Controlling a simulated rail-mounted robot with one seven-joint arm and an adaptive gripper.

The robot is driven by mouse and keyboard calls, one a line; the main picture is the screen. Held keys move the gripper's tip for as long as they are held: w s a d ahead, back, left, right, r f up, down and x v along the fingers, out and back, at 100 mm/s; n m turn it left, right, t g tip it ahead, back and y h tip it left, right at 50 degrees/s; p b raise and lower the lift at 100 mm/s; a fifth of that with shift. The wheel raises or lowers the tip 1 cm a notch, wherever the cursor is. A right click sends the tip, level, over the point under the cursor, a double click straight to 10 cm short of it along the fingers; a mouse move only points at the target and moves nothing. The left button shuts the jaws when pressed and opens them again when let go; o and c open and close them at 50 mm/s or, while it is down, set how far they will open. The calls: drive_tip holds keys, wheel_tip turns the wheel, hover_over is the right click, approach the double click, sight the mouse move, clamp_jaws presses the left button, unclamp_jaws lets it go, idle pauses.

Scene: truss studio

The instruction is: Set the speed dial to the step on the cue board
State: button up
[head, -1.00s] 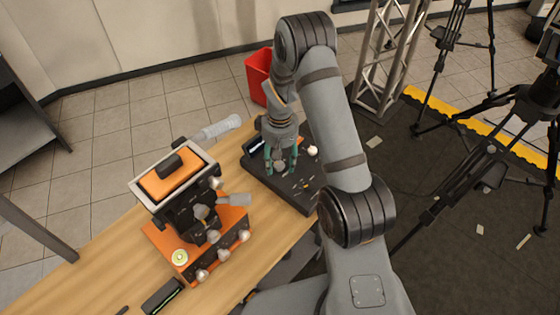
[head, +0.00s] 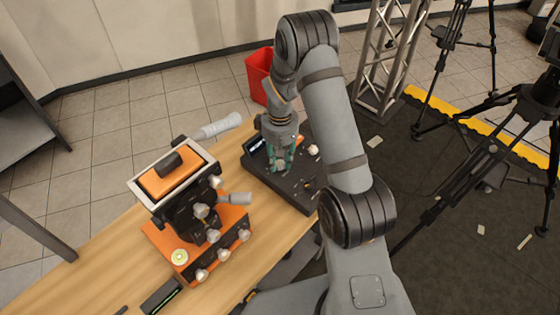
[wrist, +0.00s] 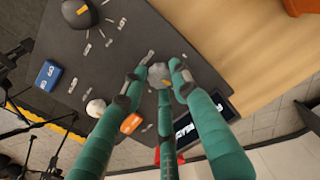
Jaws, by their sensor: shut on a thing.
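The control panel (head: 292,191) is a dark sloped box on the wooden table. My gripper (head: 280,165) has three green fingers and is over the panel's far half. In the wrist view my gripper (wrist: 155,88) is shut around a grey dial (wrist: 159,73) with an orange mark, partly hidden by the fingers. A second, black dial (wrist: 79,12) with an orange pointer and pale step labels around it is clear of the fingers. A dark display with white text (wrist: 208,110) is partly behind a finger and unreadable; I cannot tell whether it is the cue board.
An orange and black machine (head: 190,215) with grey handles stands left of the panel. A red bin (head: 259,75) is behind the table.

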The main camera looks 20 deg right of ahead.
sight(281, 164)
drive_tip(key=o, duration=0.9)
drive_tip(key=shift+s+d, duration=0.15)
drive_tip(key=shift+s, duration=0.3)
drive_tip(key=shift+o, duration=1.1)
drive_tip(key=shift+w, duration=0.15)
drive_tip(key=shift+r, duration=0.1)
drive_tip(key=shift+w+r, duration=0.1)
drive_tip(key=shift+r, duration=0.15)
wheel_tip(281, 164, up, 11)
drive_tip(key=shift+r, duration=0.15)
